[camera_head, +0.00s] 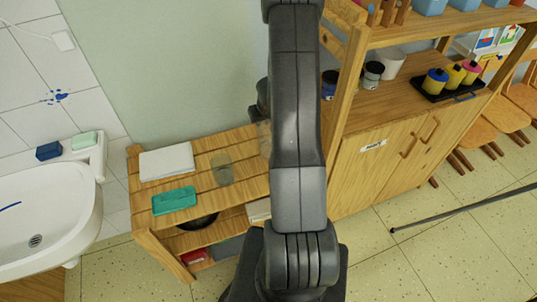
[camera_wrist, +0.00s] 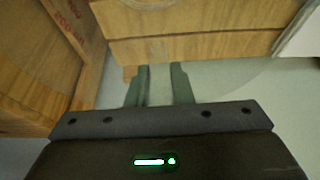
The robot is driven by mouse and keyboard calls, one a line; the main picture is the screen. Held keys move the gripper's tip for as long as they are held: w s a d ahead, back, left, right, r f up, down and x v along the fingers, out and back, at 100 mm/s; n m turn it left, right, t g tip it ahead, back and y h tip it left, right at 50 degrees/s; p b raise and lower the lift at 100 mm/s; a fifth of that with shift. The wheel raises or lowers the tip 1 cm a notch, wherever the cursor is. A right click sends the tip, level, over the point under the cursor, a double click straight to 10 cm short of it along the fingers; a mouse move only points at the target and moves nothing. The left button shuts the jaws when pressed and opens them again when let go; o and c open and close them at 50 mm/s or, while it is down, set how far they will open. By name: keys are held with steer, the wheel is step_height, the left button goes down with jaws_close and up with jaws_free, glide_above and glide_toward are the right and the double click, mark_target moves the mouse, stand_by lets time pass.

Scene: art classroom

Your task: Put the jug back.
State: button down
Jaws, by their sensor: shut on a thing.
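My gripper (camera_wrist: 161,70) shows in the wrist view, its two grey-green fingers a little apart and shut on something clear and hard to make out. A faint curved outline to the right of the fingers fits a see-through jug. In the head view my arm hides the gripper; a pale see-through edge, likely the jug (camera_head: 264,138), shows just left of the arm, over the right end of the low slatted shelf (camera_head: 242,146). A separate clear, greenish vessel (camera_head: 222,169) stands upright on that shelf's top.
The shelf top also holds white paper (camera_head: 167,161) and a teal box (camera_head: 174,200). A sink (camera_head: 60,205) is at left. At right, a tall wooden cabinet (camera_head: 372,165) carries dark jars (camera_head: 372,74), a white cup (camera_head: 391,63) and a black tray (camera_head: 440,95) of paint pots.

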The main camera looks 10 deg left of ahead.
steer(key=shift+f+b, duration=4.8)
steer(key=shift+b, duration=0.05)
steer(key=shift+f, duration=0.2)
steer(key=c, duration=1.3)
jaws_free()
steer(key=p+v, duration=0.7)
steer(key=v, duration=0.5)
steer(key=shift+s+r+p, duration=0.1)
steer(key=shift+r+p, duration=0.05)
steer(key=shift+p, duration=0.25)
